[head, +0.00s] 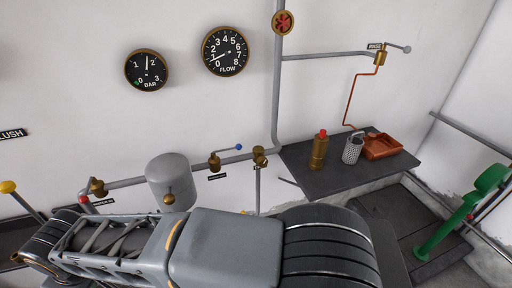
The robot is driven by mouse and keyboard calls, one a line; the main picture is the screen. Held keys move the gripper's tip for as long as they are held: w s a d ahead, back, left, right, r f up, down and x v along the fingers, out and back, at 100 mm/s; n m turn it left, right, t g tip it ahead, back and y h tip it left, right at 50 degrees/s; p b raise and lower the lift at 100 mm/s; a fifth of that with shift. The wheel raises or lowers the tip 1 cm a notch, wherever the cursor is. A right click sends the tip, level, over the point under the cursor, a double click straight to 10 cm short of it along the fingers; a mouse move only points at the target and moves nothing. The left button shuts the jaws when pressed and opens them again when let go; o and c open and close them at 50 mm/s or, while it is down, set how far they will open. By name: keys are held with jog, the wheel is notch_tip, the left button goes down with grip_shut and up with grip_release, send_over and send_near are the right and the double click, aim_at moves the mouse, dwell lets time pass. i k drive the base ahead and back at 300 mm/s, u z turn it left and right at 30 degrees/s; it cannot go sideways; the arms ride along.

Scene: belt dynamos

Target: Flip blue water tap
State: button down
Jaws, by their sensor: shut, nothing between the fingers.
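The blue water tap (215,162) is a brass valve on the grey wall pipe, left of centre. Its lever ends in a blue ball (239,147) and points right, tilted slightly up. A small dark label below it is too small to read. My grey arm fills the foreground below the tap. I cannot make out my gripper.
A grey tank (171,181) stands left of the tap, and a brass fitting (260,156) sits right of it. A dark shelf (318,171) holds a brass bottle (319,150), a perforated cup (352,149) and an orange tray (382,147). A green lever (459,217) stands at right.

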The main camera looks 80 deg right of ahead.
aim_at(238, 146)
jog(key=z, duration=2.85)
jog(key=i, duration=0.2)
jog(key=u, duration=0.3)
jog(key=k, duration=0.5)
jog(key=u, duration=0.45)
jog(key=i, duration=0.6)
jog(key=z, duration=0.55)
